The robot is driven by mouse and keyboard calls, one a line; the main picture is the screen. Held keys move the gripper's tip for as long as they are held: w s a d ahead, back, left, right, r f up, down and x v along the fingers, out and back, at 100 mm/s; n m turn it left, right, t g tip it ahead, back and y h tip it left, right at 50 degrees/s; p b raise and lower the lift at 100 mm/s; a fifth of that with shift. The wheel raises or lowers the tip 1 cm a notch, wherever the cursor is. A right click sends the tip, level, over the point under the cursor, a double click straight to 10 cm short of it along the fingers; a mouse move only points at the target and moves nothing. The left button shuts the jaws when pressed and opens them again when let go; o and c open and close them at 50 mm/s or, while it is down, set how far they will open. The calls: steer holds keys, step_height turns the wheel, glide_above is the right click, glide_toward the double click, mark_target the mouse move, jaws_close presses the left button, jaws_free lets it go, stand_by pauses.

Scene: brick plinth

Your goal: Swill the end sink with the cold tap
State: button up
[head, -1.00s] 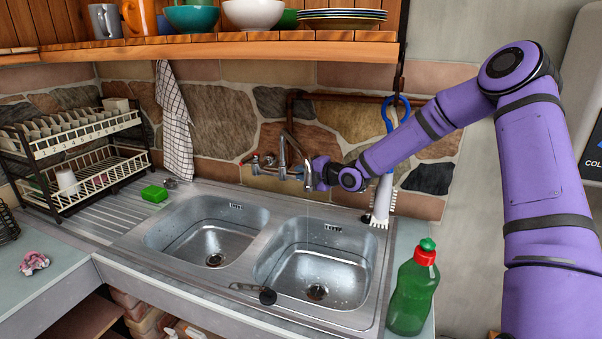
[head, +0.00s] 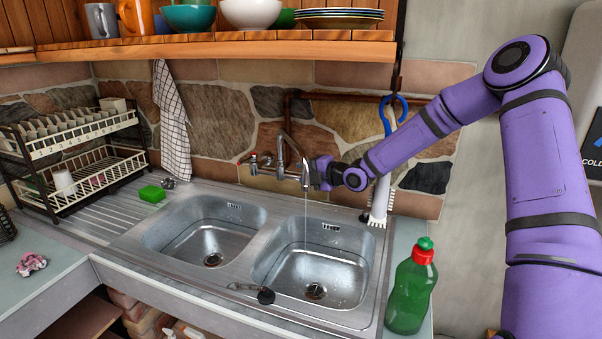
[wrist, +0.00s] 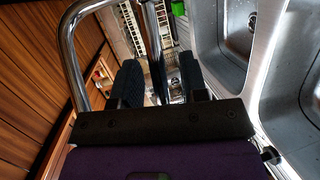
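The right-hand basin (head: 311,268) is the end sink, wet inside with a dark drain. A chrome mixer tap (head: 284,150) is on the wall, with a red-marked handle at its left; its right handle is hidden by my gripper. A thin water stream (head: 306,220) falls from the spout into the right basin. My gripper (head: 319,174) is beside the spout's end. In the wrist view, its two dark fingers (wrist: 160,85) are apart, with a chrome pipe (wrist: 155,45) showing in the gap; I cannot tell whether they touch it.
The left basin (head: 205,232) lies alongside. A green soap bottle (head: 411,290) stands at the right front. A white brush (head: 381,200) hangs behind the right basin. A black plug (head: 266,296) lies on the front rim. A dish rack (head: 75,150) stands left; a shelf (head: 210,48) hangs above.

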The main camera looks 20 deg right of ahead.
steer(key=v, duration=0.9)
steer(key=shift+c, duration=0.2)
